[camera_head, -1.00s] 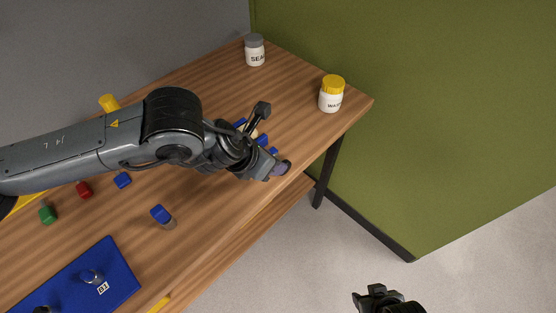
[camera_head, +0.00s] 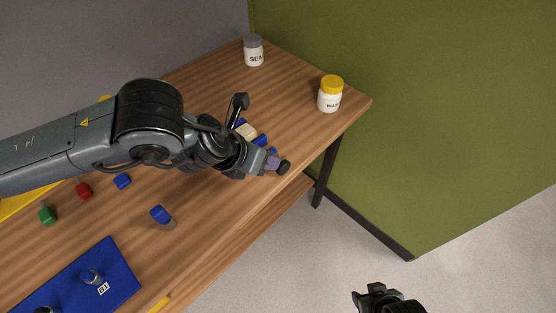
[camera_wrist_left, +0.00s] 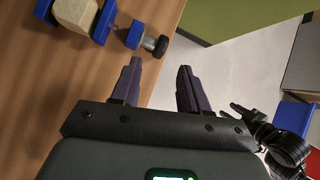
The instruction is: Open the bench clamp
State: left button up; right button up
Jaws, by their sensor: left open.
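The bench clamp (camera_head: 260,140) has blue jaws around a beige block (camera_head: 248,131) and stands near the bench's right front edge, partly hidden by my left wrist. In the left wrist view its blue end jaw (camera_wrist_left: 130,36) and round black knob (camera_wrist_left: 158,46) show at the upper left. My left gripper (camera_wrist_left: 158,72) is open with nothing between its fingers. In the head view the gripper (camera_head: 272,163) is at the knob end of the clamp. My right gripper (camera_head: 368,294) hangs over the floor.
A white jar with a grey lid (camera_head: 254,52) and one with a yellow lid (camera_head: 331,95) stand at the back right. A blue-capped vial (camera_head: 162,216), small coloured blocks (camera_head: 83,190) and a blue mat (camera_head: 125,265) lie left. A green wall (camera_head: 440,110) is beyond the bench.

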pick_arm(q)
jog(key=w+a+r+n+t+y+p, duration=0.1)
jog(key=w+r+n+t+p, duration=0.25)
jog(key=n, duration=0.75)
jog(key=w+a+r+n+g+p, duration=0.15)
jog(key=w+r+n, duration=0.35)
jog(key=n, duration=0.5)
jog(key=n+g+p, duration=0.4)
jog(key=n+p, duration=0.8)
jog(key=p, duration=1)
send_near(283, 163)
jog(key=shift+y, duration=0.4)
jog(key=x, duration=0.7)
jog(key=b+x, duration=0.1)
jog(key=x, duration=0.2)
jog(key=shift+w+d, duration=0.1)
jog(key=shift+d, duration=0.3)
jog(key=shift+c, duration=0.4)
grip_shut()
